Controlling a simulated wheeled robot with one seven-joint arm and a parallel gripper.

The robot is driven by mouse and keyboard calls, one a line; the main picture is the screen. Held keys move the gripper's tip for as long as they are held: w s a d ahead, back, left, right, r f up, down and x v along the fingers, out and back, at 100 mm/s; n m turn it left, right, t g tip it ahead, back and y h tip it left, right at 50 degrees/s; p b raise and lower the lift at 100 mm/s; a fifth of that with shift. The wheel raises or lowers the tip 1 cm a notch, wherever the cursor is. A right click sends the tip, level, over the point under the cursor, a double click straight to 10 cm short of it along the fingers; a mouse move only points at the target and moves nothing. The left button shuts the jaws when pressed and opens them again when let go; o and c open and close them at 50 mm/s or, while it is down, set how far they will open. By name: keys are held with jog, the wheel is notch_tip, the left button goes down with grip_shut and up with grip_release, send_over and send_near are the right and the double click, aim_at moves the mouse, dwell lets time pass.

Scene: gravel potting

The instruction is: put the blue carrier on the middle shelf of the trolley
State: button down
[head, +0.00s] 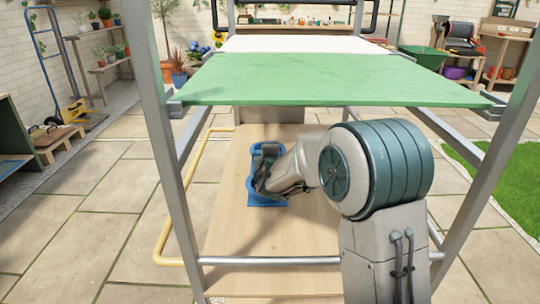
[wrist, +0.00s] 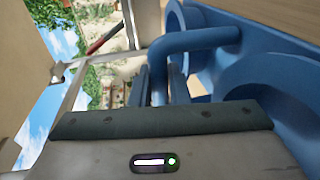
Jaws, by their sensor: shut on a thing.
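The blue carrier (head: 266,201) is at the wooden shelf board (head: 245,235), below the green top surface, inside the grey trolley frame (head: 172,150). From here I cannot tell whether its base touches the board. My gripper (head: 264,172) reaches in from the right and covers part of the carrier. In the wrist view, the gripper's two dark fingers (wrist: 160,88) are shut on the carrier's blue handle (wrist: 200,36). The carrier's rounded cups (wrist: 285,112) fill the right side there. My arm hides the right part of the board.
The green surface (head: 330,78) spans the frame close above my arm. A grey crossbar (head: 270,260) and upright posts bound the opening. A yellow rail (head: 165,240) runs at the left. The wooden board is bare in front of the carrier.

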jog(key=shift+d+f, duration=0.1)
jog(key=c, duration=1.4)
grip_release()
jog(key=p+v, duration=0.2)
jog(key=v, duration=1)
